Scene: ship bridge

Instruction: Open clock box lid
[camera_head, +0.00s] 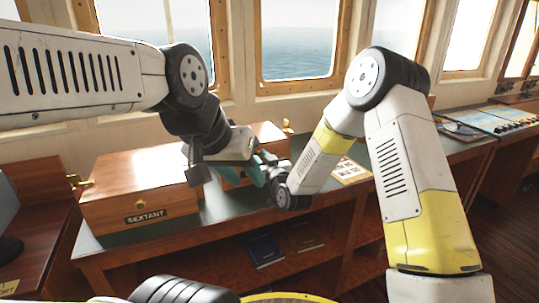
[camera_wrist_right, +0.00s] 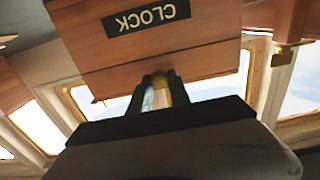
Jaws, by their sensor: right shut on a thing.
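The clock box (camera_head: 262,133) is a wooden box on the counter behind my arms, and its front is mostly covered by them. In the right wrist view its front shows upside down with a dark CLOCK label (camera_wrist_right: 147,19). My right gripper (camera_head: 266,159) is at the front of this box. In the right wrist view (camera_wrist_right: 162,82) its dark fingers are shut on a small brass knob (camera_wrist_right: 167,84) at the box's front. My left gripper (camera_head: 195,170) is in front of the sextant box's right part, and its jaw opening is unclear.
The wooden sextant box (camera_head: 120,190) stands to the left on the green-topped counter (camera_head: 130,240), with a brass fitting on its left side. Books (camera_head: 265,250) lie on the shelf below. A paper sheet (camera_head: 350,170) lies right of the clock box, partly behind my right arm.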

